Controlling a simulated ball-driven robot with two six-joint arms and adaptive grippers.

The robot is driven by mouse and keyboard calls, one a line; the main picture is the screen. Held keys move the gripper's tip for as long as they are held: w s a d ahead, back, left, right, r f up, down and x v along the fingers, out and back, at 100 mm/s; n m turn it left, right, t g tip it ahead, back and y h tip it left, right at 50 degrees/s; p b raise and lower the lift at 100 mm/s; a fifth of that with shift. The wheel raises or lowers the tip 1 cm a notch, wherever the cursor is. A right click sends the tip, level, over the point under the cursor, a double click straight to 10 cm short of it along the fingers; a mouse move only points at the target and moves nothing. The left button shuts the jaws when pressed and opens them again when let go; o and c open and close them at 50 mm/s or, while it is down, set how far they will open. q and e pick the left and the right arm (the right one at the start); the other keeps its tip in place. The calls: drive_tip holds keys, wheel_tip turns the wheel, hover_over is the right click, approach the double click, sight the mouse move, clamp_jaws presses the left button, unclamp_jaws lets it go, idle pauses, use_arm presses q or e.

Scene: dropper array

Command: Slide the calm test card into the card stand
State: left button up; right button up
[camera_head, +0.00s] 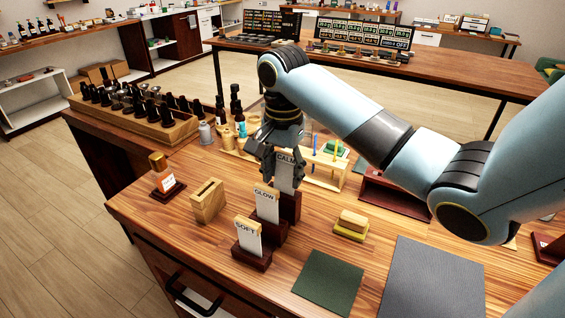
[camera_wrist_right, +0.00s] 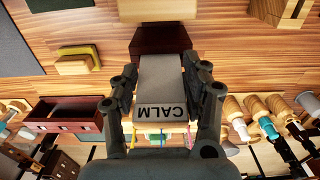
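The calm card (camera_head: 285,172) is grey, lettered CALM, and stands upright at the back of a row of cards. My right gripper (camera_head: 282,168) comes down over it. In the right wrist view the card (camera_wrist_right: 160,88) lies between the two fingers (camera_wrist_right: 160,75), which meet its side edges; I take them as shut on it. Its lower end is at a dark red holder (camera_head: 290,207); whether it is still seated is unclear. A light wooden block with a top slot (camera_head: 207,201), apparently the card stand, is left of the row and empty. My left gripper is not in view.
The glow card (camera_head: 266,205) and soft card (camera_head: 249,238) stand in front in dark red holders. A small bottle on a dark base (camera_head: 166,182) is at left. A yellow-and-wood block (camera_head: 351,225), green mat (camera_head: 329,281) and grey mat (camera_head: 432,280) lie right. A dropper rack (camera_head: 180,130) stands behind.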

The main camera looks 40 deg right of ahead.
sight(283, 190)
drive_tip(key=shift+c, duration=0.9)
wheel_tip(283, 190, up, 2)
drive_tip(key=shift+w+r+p, duration=0.1)
drive_tip(key=shift+p, duration=0.45)
wheel_tip(283, 190, up, 4)
drive_tip(key=shift+f, duration=0.1)
